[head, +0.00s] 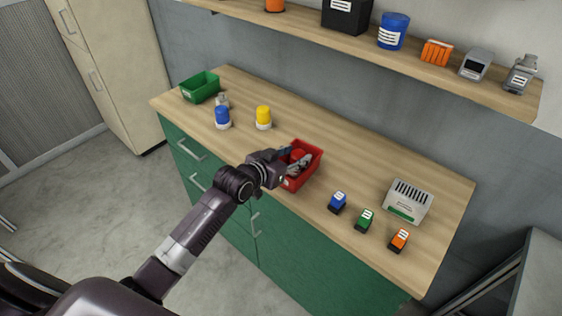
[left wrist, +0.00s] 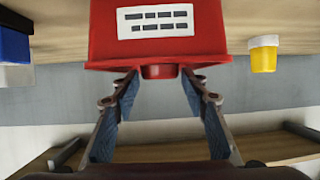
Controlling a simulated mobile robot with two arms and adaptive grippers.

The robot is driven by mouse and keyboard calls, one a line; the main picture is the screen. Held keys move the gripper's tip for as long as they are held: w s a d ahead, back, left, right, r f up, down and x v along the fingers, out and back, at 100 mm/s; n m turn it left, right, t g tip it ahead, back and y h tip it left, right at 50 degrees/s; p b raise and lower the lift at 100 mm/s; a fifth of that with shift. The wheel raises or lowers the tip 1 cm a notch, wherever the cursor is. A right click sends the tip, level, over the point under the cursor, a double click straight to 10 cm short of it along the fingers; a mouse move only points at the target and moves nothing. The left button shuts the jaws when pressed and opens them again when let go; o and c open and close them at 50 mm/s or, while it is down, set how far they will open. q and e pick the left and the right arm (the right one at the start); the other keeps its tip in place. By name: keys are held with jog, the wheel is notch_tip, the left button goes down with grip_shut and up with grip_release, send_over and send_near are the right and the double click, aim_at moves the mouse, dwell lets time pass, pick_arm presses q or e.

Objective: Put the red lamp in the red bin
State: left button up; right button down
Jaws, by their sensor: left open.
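The red bin (head: 316,160) stands on the wooden counter near its front edge. The red lamp (head: 297,154) shows as a red rounded top inside the bin, partly hidden by my gripper. My left gripper (head: 294,160) reaches into the bin with its fingers on either side of the lamp. In the left wrist view, the bin (left wrist: 215,38) with its white label fills the top, and the lamp (left wrist: 160,73) shows past the rim between the open fingers (left wrist: 159,80). The fingertips are partly hidden by the bin. My right gripper is not in view.
A blue lamp (head: 222,118), a yellow lamp (head: 263,118) and a green bin (head: 201,87) are to the left. Blue (head: 338,201), green (head: 364,220) and orange (head: 398,240) small items and a slotted white box (head: 408,202) are to the right. A shelf (head: 300,22) hangs above.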

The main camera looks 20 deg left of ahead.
pick_arm(q)
jog(key=b+v, duration=0.1)
jog(key=v, duration=0.9)
jog(key=s+d+f+g+y, duration=0.1)
jog(key=s+f+g, duration=0.3)
jog(key=s, duration=0.6)
jog(key=s+f+n+g+y, duration=0.1)
jog(key=s+f+g, duration=0.1)
jog(key=s+f, duration=0.65)
jog(key=s+d+f+g+y, duration=0.1)
jog(key=s+f+g, duration=0.25)
jog(key=s, duration=0.85)
notch_tip(320, 180, down, 27)
jog(key=s+g+b, duration=0.1)
jog(key=s+b, duration=0.1)
jog(key=s+a+f+g+b, duration=0.1)
jog(key=s+a+f, duration=0.1)
jog(key=s+f, duration=1.5)
jog(key=shift+a+f, duration=0.3)
jog(key=shift+a, duration=0.1)
